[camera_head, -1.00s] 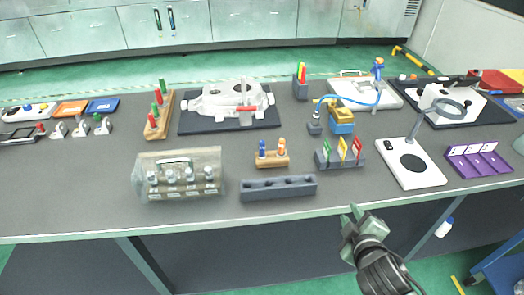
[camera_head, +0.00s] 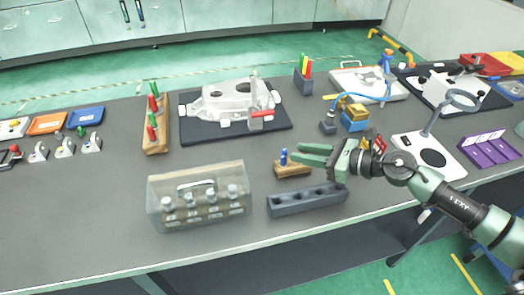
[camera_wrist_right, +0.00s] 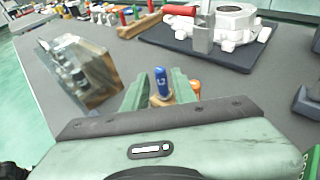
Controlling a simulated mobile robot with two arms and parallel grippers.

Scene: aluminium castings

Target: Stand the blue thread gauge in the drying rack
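The blue thread gauge (camera_head: 283,157) stands upright in a small wooden stand (camera_head: 292,170). An orange-topped gauge (camera_wrist_right: 196,87) stands beside it in the right wrist view; in the head view my gripper hides it. My right gripper (camera_head: 300,154) is open and reaches in from the right over the stand. In the right wrist view, the blue gauge (camera_wrist_right: 160,80) shows between the two green fingers, with no clear contact. A dark grey block with a row of holes (camera_head: 308,200), which looks like the drying rack, lies just in front of the stand, its holes empty. My left gripper is not in view.
A clear-lidded case (camera_head: 198,195) stands left of the stand. A white casting (camera_head: 230,105) on a dark mat lies behind. A magnifier stand (camera_head: 425,150) is at the right, partly behind my arm. The table front between case and grey block is clear.

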